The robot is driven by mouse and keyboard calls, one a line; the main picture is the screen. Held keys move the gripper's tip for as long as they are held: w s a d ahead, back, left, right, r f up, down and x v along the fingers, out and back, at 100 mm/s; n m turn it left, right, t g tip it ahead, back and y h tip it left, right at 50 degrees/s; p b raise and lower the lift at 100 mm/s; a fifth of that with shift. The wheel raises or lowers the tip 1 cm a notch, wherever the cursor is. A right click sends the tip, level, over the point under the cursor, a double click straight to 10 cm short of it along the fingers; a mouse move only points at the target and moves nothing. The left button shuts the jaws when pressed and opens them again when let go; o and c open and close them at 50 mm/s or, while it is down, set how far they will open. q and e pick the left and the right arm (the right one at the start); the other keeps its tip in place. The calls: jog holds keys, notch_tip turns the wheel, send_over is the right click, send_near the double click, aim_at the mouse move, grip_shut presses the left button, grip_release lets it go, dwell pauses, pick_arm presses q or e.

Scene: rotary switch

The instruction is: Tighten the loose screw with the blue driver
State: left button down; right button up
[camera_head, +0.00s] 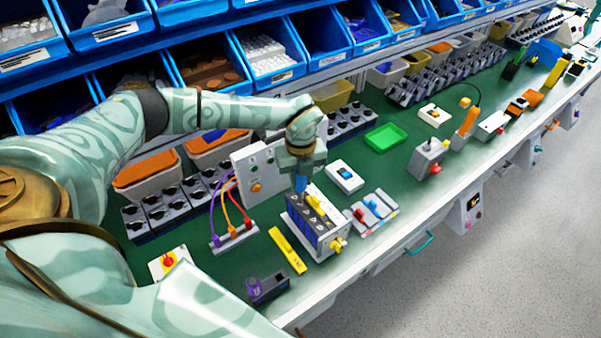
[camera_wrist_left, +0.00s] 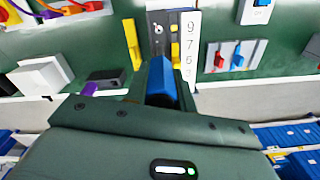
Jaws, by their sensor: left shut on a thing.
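My left gripper (camera_head: 302,158) points down over the grey and black switch block (camera_head: 318,232) on the green bench mat. It is shut on the blue driver (camera_head: 301,183), whose lower part shows under the jaws, close above the block's top face. In the left wrist view the blue driver (camera_wrist_left: 162,82) sticks out from the jaws toward the switch block (camera_wrist_left: 159,50). That block carries a small round screw-like spot (camera_wrist_left: 158,29) and a white number strip (camera_wrist_left: 188,45). I cannot tell which screw is loose or whether the driver touches one. My right gripper is not in view.
A yellow bar (camera_head: 288,250) and a small black and purple box (camera_head: 267,288) lie near the front edge. A white panel with cables (camera_head: 255,170) stands behind left. A red and blue switch plate (camera_head: 371,213) lies to the right. Blue bins (camera_head: 268,60) line the back.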

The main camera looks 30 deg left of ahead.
pick_arm(q)
jog(key=n+p, duration=0.1)
jog(key=n, duration=0.2)
jog(key=n+p, duration=0.1)
jog(key=n, duration=0.1)
jog(key=shift+r+n, duration=0.2)
jog(key=shift+n, duration=0.2)
jog(key=shift+f+n+p, duration=0.15)
jog(key=shift+n+p, duration=0.35)
jog(key=shift+n, duration=0.5)
jog(key=n+p, duration=0.2)
jog(key=n, duration=0.2)
jog(key=shift+n+p, duration=0.35)
jog(key=shift+n, duration=0.05)
jog(key=n+p, duration=0.1)
jog(key=n, duration=0.2)
jog(key=shift+n, duration=0.3)
jog(key=n+p, duration=0.3)
jog(key=n, duration=0.2)
jog(key=shift+n, duration=0.3)
jog(key=shift+n+p, duration=0.4)
jog(key=shift+n, duration=0.3)
jog(key=shift+f+n, duration=0.1)
jog(key=shift+n, duration=0.2)
jog(key=shift+w, duration=0.1)
